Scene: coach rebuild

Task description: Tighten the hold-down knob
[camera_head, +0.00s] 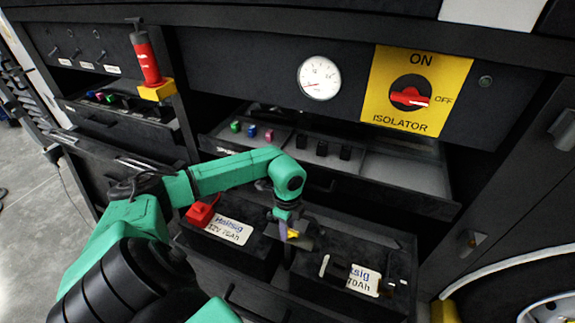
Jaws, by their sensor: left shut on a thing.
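My left gripper (290,232) points down between two black batteries in the low open tray. It is shut on a small yellow piece, which seems to be the hold-down knob (293,235); the fingers hide most of it. The left battery (207,246) has a white label and a red terminal cover (203,212). The right battery (335,291) also has a white label, partly cut off from view by a dark part across it. My right gripper is not in view.
Above the batteries is an open drawer (405,178) with small coloured and black parts. A gauge (319,77) and a yellow isolator panel (432,62) with a red handle are on the wall behind. A red cylinder (146,62) stands on a yellow bracket at upper left.

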